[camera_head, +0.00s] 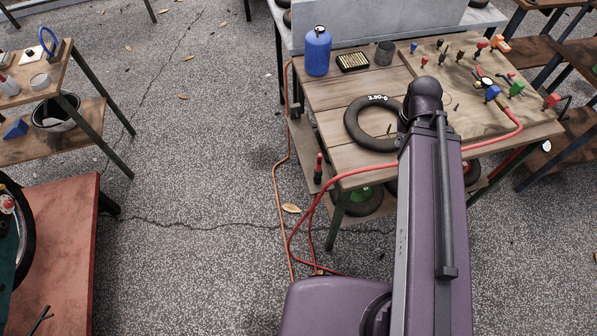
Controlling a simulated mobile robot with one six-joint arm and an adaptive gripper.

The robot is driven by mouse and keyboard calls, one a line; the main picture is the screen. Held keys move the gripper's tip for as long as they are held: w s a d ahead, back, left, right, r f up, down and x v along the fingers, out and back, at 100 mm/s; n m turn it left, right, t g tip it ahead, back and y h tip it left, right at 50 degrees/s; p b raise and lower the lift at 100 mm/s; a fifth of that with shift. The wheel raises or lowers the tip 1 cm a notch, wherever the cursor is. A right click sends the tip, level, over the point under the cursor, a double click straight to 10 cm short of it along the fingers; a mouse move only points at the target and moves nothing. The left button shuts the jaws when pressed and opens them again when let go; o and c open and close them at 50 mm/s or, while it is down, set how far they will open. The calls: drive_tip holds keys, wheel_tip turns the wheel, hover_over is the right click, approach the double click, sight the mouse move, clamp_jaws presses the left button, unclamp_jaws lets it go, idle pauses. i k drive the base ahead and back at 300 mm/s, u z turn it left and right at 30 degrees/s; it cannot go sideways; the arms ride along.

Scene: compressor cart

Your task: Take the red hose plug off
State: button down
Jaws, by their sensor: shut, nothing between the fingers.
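A red hose (395,160) runs up from the ground, across the wooden table (345,153) and onto a wooden board (463,105) at its right. Its upper end curves up beside a blue piece (492,93) and a small round dial (486,82). The plug at that end is too small to make out, and I cannot tell how it is joined. A red block (551,101) sits at the board's right edge. My purple arm rises in front of the table and covers part of it. My gripper does not show.
A black tyre (374,124), a blue canister (318,51), a dark tray (353,62) and a grey cup (385,53) stand on the table. Several coloured fittings, including a green one (517,88), crowd the board. Open paving (190,180) lies to the left.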

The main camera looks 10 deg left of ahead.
sight(318, 170)
drive_tip(key=u, duration=0.85)
drive_tip(key=k, duration=0.95)
drive_tip(key=z, duration=0.05)
drive_tip(key=i, duration=0.65)
